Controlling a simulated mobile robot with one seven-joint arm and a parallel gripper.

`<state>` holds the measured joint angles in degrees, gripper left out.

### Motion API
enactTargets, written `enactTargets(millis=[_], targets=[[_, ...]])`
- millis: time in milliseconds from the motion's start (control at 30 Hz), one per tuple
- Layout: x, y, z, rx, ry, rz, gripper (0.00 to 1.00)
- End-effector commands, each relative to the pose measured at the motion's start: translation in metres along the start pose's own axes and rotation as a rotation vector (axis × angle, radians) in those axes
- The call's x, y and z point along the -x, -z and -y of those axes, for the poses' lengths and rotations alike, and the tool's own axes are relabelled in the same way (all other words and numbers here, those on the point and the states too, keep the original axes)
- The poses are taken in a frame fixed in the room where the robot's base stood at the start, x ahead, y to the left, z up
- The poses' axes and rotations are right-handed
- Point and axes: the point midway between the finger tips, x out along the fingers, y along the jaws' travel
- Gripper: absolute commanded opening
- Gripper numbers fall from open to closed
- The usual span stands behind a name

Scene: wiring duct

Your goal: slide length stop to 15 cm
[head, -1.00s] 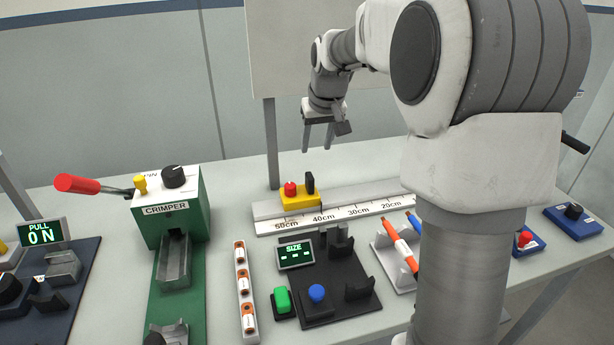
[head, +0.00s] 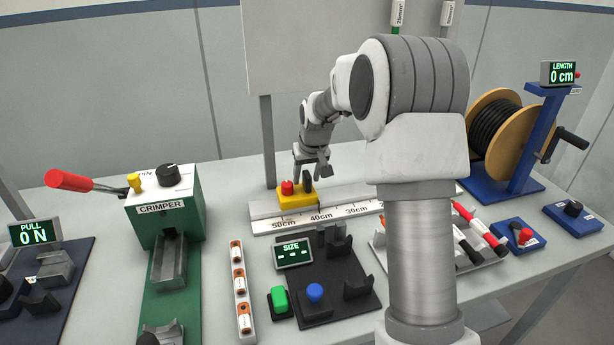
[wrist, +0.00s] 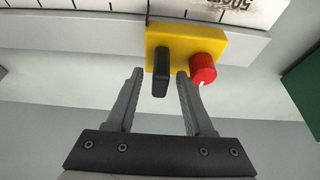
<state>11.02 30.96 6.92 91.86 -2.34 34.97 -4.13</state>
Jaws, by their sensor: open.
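The length stop (head: 297,198) is a yellow block with a red knob (head: 287,187) and an upright black tab (head: 308,185). It sits on the pale rail behind the printed scale (head: 330,216), between the 50cm and 40cm marks, nearer 40cm. My gripper (head: 308,172) is open and lowered over the stop. In the wrist view, the fingers (wrist: 160,80) stand on either side of the black tab (wrist: 160,74), with gaps visible. The red knob (wrist: 203,68) lies just right of the right finger. The yellow body (wrist: 185,45) shows behind the tab.
The rail runs right, partly behind my arm. The green crimper (head: 165,200) is left; the cable reel (head: 495,135) and its display (head: 563,73), reading 0 cm, are right.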

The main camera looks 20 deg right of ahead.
Motion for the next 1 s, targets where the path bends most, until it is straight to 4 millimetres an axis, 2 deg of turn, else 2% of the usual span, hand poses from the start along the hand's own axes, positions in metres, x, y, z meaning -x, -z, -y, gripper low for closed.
enactTargets(millis=[133, 400, 433, 1000], targets=[[0.0002, 0.0001, 0.0, 0.0, 0.0, 0.0, 0.51], [0.0004, 0.0, 0.0, 0.0, 0.0, 0.0, 0.02], [0.0004, 0.0, 0.0, 0.0, 0.0, 0.0, 0.0], [0.0005, 0.0, 0.0, 0.0, 0.0, 0.0, 0.0]])
